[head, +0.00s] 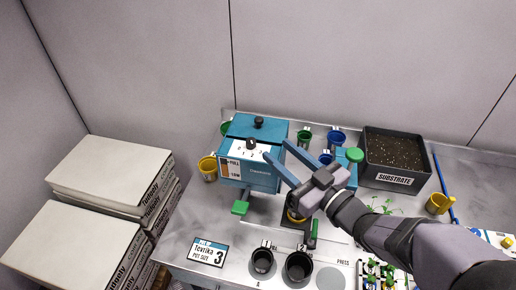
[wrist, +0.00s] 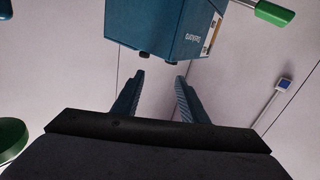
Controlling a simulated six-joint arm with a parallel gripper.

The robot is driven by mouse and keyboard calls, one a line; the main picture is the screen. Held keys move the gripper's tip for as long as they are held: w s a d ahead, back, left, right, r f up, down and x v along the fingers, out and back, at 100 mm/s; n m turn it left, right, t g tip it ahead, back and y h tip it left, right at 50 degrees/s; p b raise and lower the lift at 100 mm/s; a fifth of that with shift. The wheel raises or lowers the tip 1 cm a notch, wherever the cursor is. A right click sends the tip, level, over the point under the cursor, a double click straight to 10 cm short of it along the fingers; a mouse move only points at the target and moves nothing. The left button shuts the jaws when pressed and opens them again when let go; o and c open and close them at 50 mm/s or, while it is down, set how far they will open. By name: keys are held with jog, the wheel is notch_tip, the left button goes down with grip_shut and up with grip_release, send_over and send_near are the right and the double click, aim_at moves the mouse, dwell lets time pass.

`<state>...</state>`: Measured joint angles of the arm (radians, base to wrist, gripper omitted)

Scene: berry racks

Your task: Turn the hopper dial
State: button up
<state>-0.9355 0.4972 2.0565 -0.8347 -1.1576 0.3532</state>
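The hopper (head: 255,165) is a blue box with a white sloped dial plate, at the back left of the bench in the head view. The black dial (head: 251,143) sits on that plate, with numbers around it. The hopper (wrist: 165,28) also shows in the wrist view, beyond the fingertips, upside down; its dial is not visible there. My gripper (head: 276,152) is open and empty. Its two blue fingers point at the hopper, just right of the dial plate in the head view. The fingers (wrist: 161,75) are spread apart in the wrist view. I cannot tell whether they touch the hopper.
A black substrate bin (head: 423,180) stands at the back right. Black pots (head: 298,266) sit at the front. Stacked white boxes (head: 68,247) are at the left.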

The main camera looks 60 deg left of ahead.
aim_at(255, 144)
jog(key=shift+g, duration=0.7)
jog(key=shift+s+a+f+p, duration=0.2)
jog(key=shift+s+a+p, duration=0.25)
jog(key=shift+a, duration=0.4)
jog(key=shift+s+a+f+p, duration=0.3)
jog(key=shift+a+p, duration=0.2)
jog(key=shift+a, duration=0.35)
jog(key=shift+s+a+f+p, duration=0.15)
jog(key=shift+s+a+p, duration=0.35)
jog(key=shift+a, duration=0.35)
jog(key=shift+s+a+f+p, duration=0.15)
jog(key=shift+a+p, duration=0.15)
jog(key=shift+a, duration=0.6)
grip_shut()
